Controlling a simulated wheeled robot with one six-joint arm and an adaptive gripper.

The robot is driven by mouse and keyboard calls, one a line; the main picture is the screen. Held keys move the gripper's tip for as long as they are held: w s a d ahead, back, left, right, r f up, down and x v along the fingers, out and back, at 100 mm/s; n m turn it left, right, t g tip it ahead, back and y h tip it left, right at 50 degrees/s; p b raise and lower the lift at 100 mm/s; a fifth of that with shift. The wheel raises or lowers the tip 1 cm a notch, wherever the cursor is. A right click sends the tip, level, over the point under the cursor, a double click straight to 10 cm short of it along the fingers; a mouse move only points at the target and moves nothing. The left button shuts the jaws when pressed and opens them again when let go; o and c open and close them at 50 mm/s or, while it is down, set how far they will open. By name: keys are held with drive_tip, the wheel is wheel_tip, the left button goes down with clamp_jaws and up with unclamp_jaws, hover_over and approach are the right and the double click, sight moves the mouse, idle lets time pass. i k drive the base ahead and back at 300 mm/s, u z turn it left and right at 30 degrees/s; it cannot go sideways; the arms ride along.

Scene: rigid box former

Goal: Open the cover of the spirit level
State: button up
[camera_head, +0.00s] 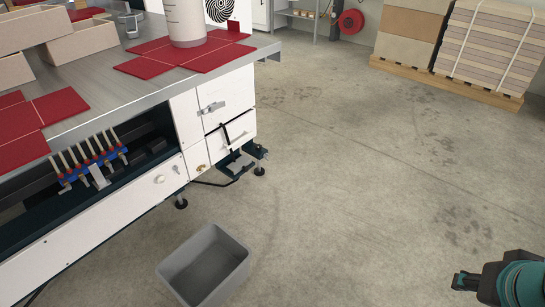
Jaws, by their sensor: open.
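The machine (148,205) fills the left side, with a white lower front. I cannot make out for certain a spirit level or its cover. Small fittings on the white front are a round knob (160,180), a metal latch-like piece (211,108) and a brass-coloured fitting (201,168). I cannot tell whether any of these is the level's cover. My gripper (459,282) is at the lower right edge, dark with a teal wrist behind it. It is open, small in view, over bare floor and far from the machine.
A grey open bin (243,266) stands on the floor before the machine. Red sheets (61,104) and a pale cylinder (186,20) are on the tabletop. A loaded pallet (440,83) stands at the back right. The concrete floor (350,180) between is clear.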

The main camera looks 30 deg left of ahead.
sight(241, 162)
drive_tip(key=u, duration=0.3)
drive_tip(key=i, duration=1)
drive_tip(key=u, duration=1.35)
drive_tip(key=i, duration=0.55)
drive_tip(key=u, duration=0.65)
